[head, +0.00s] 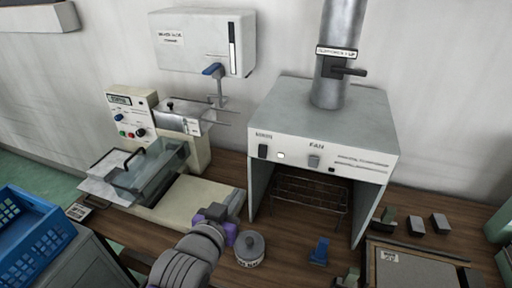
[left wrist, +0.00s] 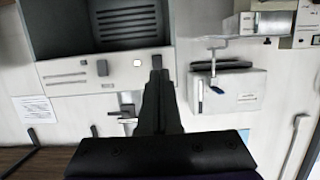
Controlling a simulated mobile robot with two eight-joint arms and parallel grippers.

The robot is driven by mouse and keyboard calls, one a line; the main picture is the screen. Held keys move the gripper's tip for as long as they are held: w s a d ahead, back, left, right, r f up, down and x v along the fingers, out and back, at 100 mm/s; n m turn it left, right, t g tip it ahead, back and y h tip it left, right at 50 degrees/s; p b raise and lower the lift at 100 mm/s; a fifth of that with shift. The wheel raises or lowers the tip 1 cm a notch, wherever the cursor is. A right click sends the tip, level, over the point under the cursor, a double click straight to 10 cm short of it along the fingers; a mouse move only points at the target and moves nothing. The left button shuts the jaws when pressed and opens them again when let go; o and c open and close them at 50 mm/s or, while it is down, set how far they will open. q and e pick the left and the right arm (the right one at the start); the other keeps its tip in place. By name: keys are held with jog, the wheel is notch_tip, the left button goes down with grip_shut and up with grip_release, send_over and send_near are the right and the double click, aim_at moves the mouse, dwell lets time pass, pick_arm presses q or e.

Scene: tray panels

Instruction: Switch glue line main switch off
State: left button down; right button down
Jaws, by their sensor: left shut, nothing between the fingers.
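No label reading "glue line" is legible, so I cannot tell for sure which control is the main switch. The grey fan hood (head: 325,120) has a dark switch (head: 263,151) at its front left, a white round lamp (head: 281,155) and a grey knob (head: 314,160) under "FAN". My left gripper (head: 216,211) is low in front of the hood's left side, apart from it. In the left wrist view its shut, empty fingers (left wrist: 157,85) point toward the inverted hood panel (left wrist: 75,75), overlapping the area beside the white lamp (left wrist: 137,63). My right gripper is not in view.
A wall box (head: 200,42) with a blue lever (head: 214,69) hangs upper left. A cream machine with a control panel (head: 131,115) stands below. A lidded round pot (head: 249,249) and a blue item (head: 319,251) are on the bench. A blue crate (head: 35,235) is left.

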pick_arm(q)
jog(key=d+r, duration=0.1)
jog(key=r, duration=0.1)
send_near(262, 156)
jog(key=x, duration=0.6)
jog(key=shift+w+f, duration=0.1)
jog(key=shift+w, duration=0.3)
jog(key=shift+d, duration=0.1)
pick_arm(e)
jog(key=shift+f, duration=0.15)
